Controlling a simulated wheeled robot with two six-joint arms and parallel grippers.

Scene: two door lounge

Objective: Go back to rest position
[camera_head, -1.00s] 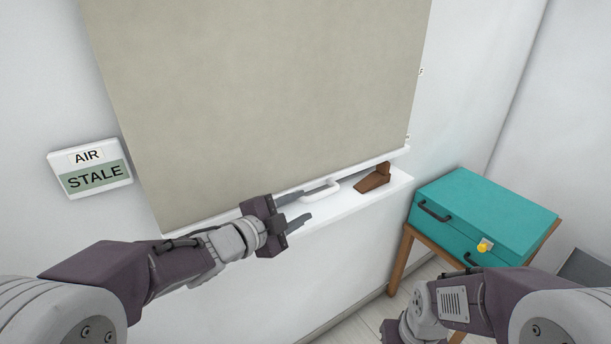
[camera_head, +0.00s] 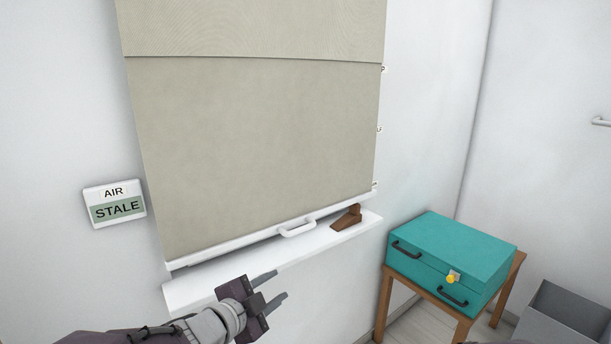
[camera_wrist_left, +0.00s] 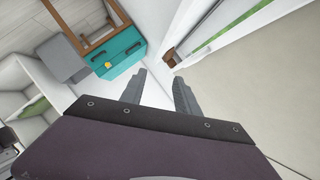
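My left gripper (camera_head: 273,289) is open and empty, in front of and below the white sill (camera_head: 205,287) in the head view. Its two fingers also show apart, with nothing between them, in the left wrist view (camera_wrist_left: 158,88). A beige blind (camera_head: 255,155) hangs above the sill, with a white handle (camera_head: 297,228) on its bottom rail. The gripper is apart from this handle. My right gripper is not visible in either view now.
A brown wedge (camera_head: 347,218) sits on the sill's right end. A teal case (camera_head: 455,252) with black handles and a yellow knob stands on a wooden table (camera_head: 383,305). A grey bin (camera_head: 560,318) is at lower right. A wall panel (camera_head: 115,205) reads AIR STALE.

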